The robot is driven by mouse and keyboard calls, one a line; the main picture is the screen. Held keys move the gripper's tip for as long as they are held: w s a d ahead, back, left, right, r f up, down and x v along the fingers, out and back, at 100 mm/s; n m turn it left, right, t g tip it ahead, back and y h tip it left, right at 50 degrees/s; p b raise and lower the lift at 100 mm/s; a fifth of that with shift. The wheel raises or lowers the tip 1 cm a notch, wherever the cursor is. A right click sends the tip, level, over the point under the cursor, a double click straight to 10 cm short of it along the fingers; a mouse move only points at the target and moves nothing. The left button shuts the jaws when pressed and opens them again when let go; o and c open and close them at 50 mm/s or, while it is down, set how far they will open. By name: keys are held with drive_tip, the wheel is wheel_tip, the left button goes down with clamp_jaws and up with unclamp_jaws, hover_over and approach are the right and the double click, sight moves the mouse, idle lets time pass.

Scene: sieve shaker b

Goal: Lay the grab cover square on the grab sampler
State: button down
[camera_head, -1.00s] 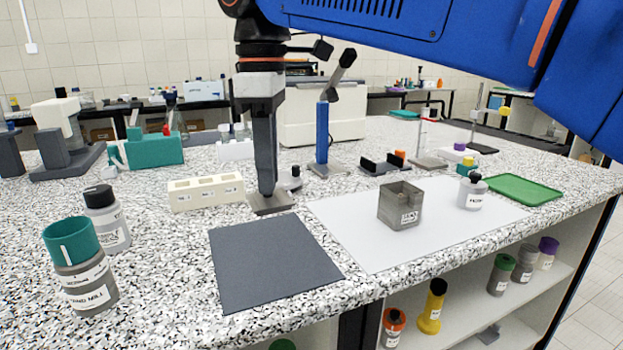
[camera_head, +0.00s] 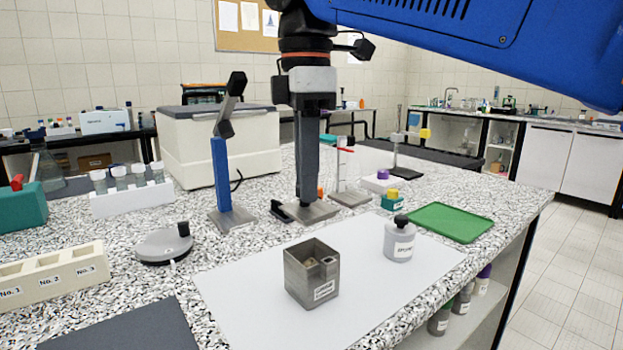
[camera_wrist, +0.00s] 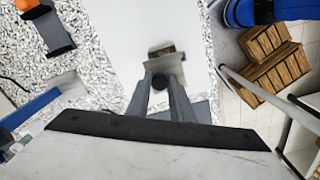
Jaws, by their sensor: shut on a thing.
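The grab sampler (camera_head: 298,287) is a grey, open-topped square box with a label, standing upright on the white sheet. The grab cover (camera_head: 322,211) is a flat grey square plate below my gripper (camera_head: 306,200). My gripper points straight down and is shut on the cover's knob, seen dark between the fingertips in the wrist view (camera_wrist: 160,82). In the head view the cover is behind the sampler, near the sheet's back edge, not over the box. In the wrist view the cover (camera_wrist: 172,66) partly hides what looks like the sampler (camera_wrist: 160,48).
A blue stand (camera_head: 221,180) is left of my gripper, and another stand (camera_head: 345,180) close right. A green tray (camera_head: 450,222) lies right. The sheet's front is clear.

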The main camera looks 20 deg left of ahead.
sight(309, 205)
drive_tip(key=shift+w+d+f, duration=0.1)
drive_tip(key=shift+w+f, duration=0.05)
drive_tip(key=shift+f, duration=2.6)
drive_tip(key=shift+f, duration=0.65)
drive_tip(key=c, duration=1.5)
unclamp_jaws()
drive_tip(key=shift+r, duration=0.1)
drive_tip(key=shift+r, duration=3.4)
